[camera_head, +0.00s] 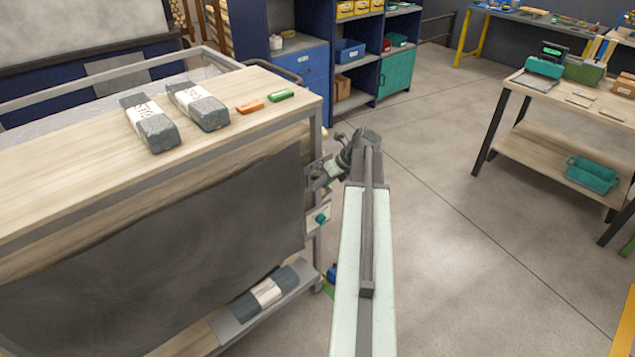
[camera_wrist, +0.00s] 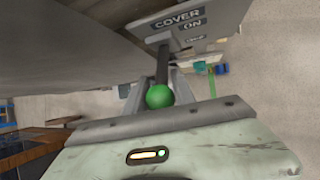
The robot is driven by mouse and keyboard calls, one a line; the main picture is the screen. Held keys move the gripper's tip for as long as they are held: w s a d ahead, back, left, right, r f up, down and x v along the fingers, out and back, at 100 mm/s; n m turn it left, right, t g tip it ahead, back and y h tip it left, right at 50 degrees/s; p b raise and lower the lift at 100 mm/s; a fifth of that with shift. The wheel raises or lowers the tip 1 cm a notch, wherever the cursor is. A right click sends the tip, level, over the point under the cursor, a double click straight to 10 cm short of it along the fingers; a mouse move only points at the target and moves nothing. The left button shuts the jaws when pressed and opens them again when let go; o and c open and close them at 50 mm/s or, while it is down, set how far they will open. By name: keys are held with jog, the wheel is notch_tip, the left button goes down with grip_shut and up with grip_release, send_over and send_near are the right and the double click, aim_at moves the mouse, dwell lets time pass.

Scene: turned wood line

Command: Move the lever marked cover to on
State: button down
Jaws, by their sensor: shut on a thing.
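The lever's green ball knob (camera_wrist: 159,96) shows in the middle of the wrist view, on a dark shaft (camera_wrist: 164,65) that runs up to a grey plate. The plate (camera_wrist: 211,31) carries labels reading COVER and ON, and a third label too blurred to read. My gripper (camera_wrist: 160,90) is shut on the lever, with a finger on each side close to the knob. In the head view my gripper (camera_head: 318,177) is at the right end of the wooden-topped cart, and it hides the lever there.
A small panel with a teal knob (camera_head: 320,218) sits just below my gripper. The cart (camera_head: 60,190) holds two wrapped grey blocks (camera_head: 150,122), an orange piece (camera_head: 250,107) and a green piece (camera_head: 281,95). The floor (camera_head: 440,250) right of my arm is clear.

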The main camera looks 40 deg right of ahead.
jog(key=shift+w+a, duration=0.15)
jog(key=shift+w, duration=0.05)
jog(key=c, duration=1.1)
grip_release()
jog(key=shift+w, duration=0.1)
jog(key=shift+o, duration=0.2)
jog(key=p+v, duration=0.6)
jog(key=v, duration=0.1)
jog(key=shift+r, duration=0.2)
jog(key=shift+s+d+r, duration=0.1)
jog(key=shift+s+d, duration=0.15)
jog(key=shift+s, duration=0.05)
jog(key=shift+s, duration=0.1)
